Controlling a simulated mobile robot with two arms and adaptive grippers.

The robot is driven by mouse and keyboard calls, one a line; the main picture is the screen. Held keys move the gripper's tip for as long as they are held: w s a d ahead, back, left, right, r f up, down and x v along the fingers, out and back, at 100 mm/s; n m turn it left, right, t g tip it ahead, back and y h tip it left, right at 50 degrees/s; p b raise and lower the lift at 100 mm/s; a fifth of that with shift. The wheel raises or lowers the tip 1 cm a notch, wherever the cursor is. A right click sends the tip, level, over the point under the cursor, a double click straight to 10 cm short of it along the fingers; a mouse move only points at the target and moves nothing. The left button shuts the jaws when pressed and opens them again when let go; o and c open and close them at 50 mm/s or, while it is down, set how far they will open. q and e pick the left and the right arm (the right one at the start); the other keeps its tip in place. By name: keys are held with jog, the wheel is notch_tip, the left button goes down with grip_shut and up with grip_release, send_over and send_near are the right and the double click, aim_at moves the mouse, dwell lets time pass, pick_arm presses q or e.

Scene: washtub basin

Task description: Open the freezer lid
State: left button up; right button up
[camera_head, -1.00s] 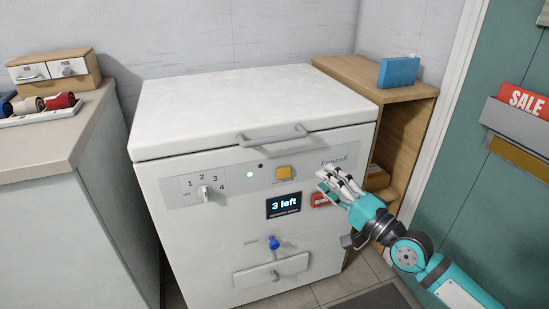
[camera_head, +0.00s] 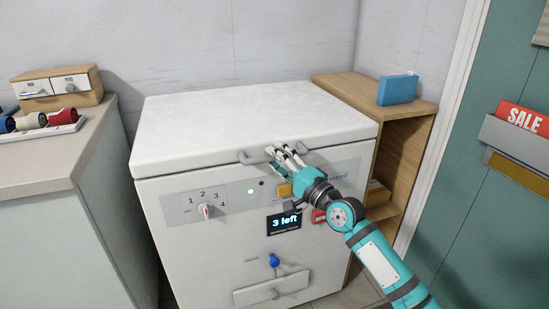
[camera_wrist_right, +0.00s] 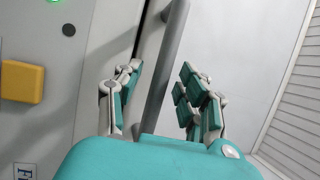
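The white chest freezer (camera_head: 175,255) stands in the middle of the head view. Its white lid (camera_head: 250,115) lies flat and closed on top. A grey bar handle (camera_head: 254,158) runs along the lid's front edge; it also shows in the right wrist view (camera_wrist_right: 168,65). My right gripper (camera_head: 288,150) is at the handle, its fingers covering the middle of the bar. In the right wrist view the gripper (camera_wrist_right: 157,95) is open, with fingers apart on either side of the bar. Whether any finger touches the bar is unclear. My left gripper is not in view.
A wooden shelf (camera_head: 408,108) with a blue box (camera_head: 397,90) stands right of the freezer. A counter (camera_head: 60,160) with a small drawer box (camera_head: 58,86) and rolled cloths stands left. A green door (camera_head: 490,220) with a sale sign is at the far right.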

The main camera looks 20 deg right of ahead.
jog(key=shift+w+a+r, duration=0.15)
jog(key=shift+w+a, duration=0.1)
jog(key=shift+w, duration=0.35)
grip_shut()
